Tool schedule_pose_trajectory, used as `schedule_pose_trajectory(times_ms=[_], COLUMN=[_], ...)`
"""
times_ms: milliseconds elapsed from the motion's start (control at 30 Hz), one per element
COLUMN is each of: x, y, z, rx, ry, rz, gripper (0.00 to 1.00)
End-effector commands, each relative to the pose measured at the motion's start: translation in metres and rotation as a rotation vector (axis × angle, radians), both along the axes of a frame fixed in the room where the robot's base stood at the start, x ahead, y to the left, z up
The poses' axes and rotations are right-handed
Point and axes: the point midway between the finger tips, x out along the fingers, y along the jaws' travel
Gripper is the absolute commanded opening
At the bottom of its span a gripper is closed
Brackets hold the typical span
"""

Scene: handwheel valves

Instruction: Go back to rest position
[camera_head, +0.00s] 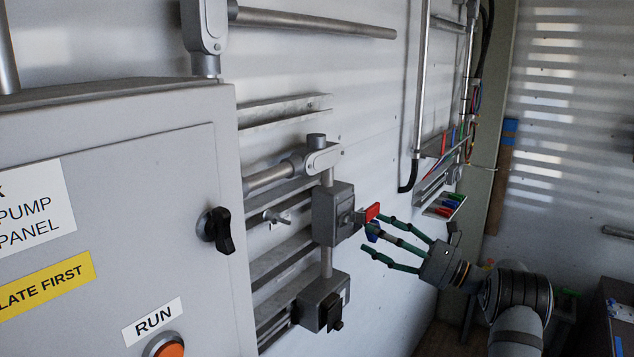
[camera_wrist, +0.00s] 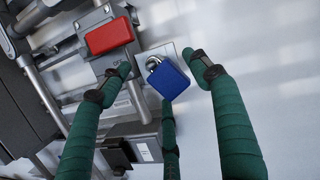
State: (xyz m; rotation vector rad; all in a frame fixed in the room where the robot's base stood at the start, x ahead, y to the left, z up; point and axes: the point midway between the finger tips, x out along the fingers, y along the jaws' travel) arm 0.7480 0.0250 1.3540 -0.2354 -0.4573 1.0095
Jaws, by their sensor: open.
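My gripper (camera_head: 374,234) has green fingers, spread open, at the wall-mounted switch box (camera_head: 330,215). In the wrist view my gripper (camera_wrist: 163,72) has fingertips on either side of a blue padlock (camera_wrist: 168,82), with a gap on both sides. A third finger is below the padlock; whether it touches cannot be told. The padlock's shackle is at a small metal plate beside the box. In the head view the blue padlock (camera_head: 373,231) is partly hidden by the fingers. A red block (camera_head: 371,212), seen also in the wrist view (camera_wrist: 109,36), is on the box front.
A large grey panel (camera_head: 120,220) with a black handle (camera_head: 215,230) stands at left. A lower box (camera_head: 323,302) sits under the switch box. Pipes and rails line the wall. A small rack (camera_head: 445,205) with coloured items is farther back. The wall right of the padlock is bare.

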Motion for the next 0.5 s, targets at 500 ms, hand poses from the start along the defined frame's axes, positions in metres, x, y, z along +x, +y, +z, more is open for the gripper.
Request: schedule_pose_trajectory(times_ms=[500], x=[-0.036], y=[-0.074], z=[-0.024], rx=[0.002], ry=[0.002], rz=[-0.003], gripper=[0.62])
